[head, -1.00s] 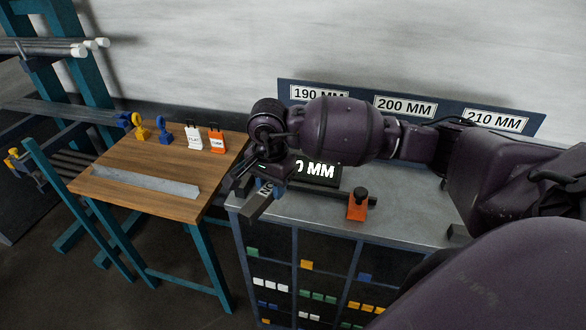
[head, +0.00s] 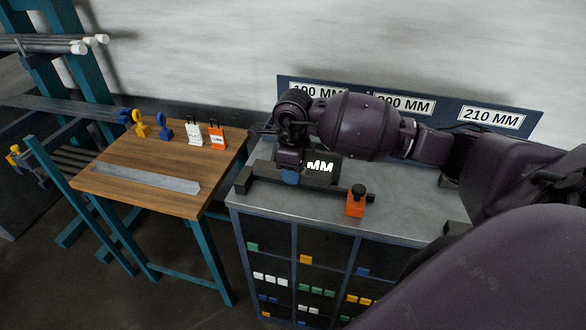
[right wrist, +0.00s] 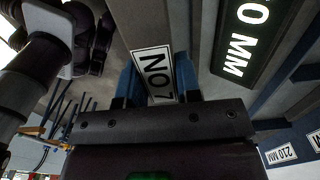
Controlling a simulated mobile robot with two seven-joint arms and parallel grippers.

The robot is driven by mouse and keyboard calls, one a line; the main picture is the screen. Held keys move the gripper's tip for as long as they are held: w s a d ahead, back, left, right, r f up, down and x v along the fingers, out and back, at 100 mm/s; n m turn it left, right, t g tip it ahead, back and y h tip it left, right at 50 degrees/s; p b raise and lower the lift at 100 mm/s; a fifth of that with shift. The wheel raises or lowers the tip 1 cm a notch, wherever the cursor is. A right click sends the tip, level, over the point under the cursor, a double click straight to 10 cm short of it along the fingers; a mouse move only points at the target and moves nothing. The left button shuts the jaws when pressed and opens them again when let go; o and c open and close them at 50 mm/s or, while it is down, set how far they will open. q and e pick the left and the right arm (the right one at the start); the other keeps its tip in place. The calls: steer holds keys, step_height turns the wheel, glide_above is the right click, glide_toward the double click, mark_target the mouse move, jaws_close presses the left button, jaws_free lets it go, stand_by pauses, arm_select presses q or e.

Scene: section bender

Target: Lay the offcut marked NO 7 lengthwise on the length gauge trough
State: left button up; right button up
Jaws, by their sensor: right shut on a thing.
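My right gripper (head: 290,177) is shut on the offcut marked NO 7 and is at the length gauge trough (head: 322,189) on the grey cabinet top. In the right wrist view the white NO 7 label of the offcut (right wrist: 154,75) shows between the blue fingers, and its grey body runs away from them. In the head view the gripper hides much of the offcut, which looks roughly in line with the trough. I cannot tell whether it touches the trough. An orange stop (head: 355,203) sits near the trough's right end. My left gripper is not in view.
A black display reading MM (head: 322,167) stands just behind the trough. A panel with length signs (head: 490,117) runs along the back. A wooden table (head: 150,205) at left carries a grey angle bar (head: 145,180) and tags (head: 194,133). The cabinet top's front right is clear.

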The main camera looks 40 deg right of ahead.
steer(key=b, duration=0.3)
glide_above(293, 199)
steer(key=shift+f, duration=3.25)
steer(key=shift+f+b, duration=0.6)
steer(key=o, duration=1.1)
